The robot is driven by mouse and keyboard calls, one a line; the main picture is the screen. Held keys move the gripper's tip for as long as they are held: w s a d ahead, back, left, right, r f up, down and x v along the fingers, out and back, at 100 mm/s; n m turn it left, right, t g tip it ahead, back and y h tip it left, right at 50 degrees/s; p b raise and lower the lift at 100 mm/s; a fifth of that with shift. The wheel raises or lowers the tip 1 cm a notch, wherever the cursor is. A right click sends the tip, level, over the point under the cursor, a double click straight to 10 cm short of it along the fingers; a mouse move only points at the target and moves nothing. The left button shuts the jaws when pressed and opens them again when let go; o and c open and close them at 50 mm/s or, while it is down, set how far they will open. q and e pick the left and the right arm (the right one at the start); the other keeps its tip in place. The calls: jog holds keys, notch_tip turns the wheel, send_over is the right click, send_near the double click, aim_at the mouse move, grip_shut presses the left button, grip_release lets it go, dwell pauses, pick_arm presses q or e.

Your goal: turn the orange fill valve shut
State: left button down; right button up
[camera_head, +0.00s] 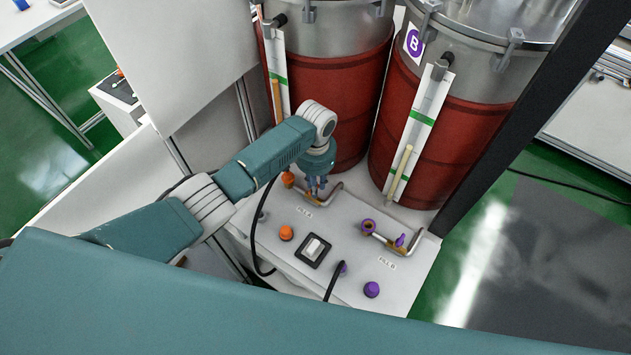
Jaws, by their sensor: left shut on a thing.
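My left gripper (317,185) reaches down from its teal arm to the pipe (331,192) at the back of the white panel (335,235), by the FILL A label. It is shut at the spot on this pipe that matches where the purple valve (400,240) sits on the FILL B pipe. The orange valve's handle is hidden by the fingers, so its angle cannot be told. An orange fitting (288,179) shows at the pipe's left end. My right gripper is not in view.
Two red and steel drums (340,110) stand close behind the panel, with white level gauges (420,125). The panel has an orange button (286,233), a white switch (313,248), a purple button (371,289) and black cables. A dark post (520,120) rises at the right.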

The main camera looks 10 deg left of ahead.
pick_arm(q)
jog(key=shift+s+d+f+n, duration=0.1)
jog(key=shift+s+n, duration=0.1)
jog(key=shift+n, duration=0.3)
jog(key=c, duration=1.7)
grip_release()
notch_tip(320, 180, up, 12)
jog(key=shift+r, duration=0.15)
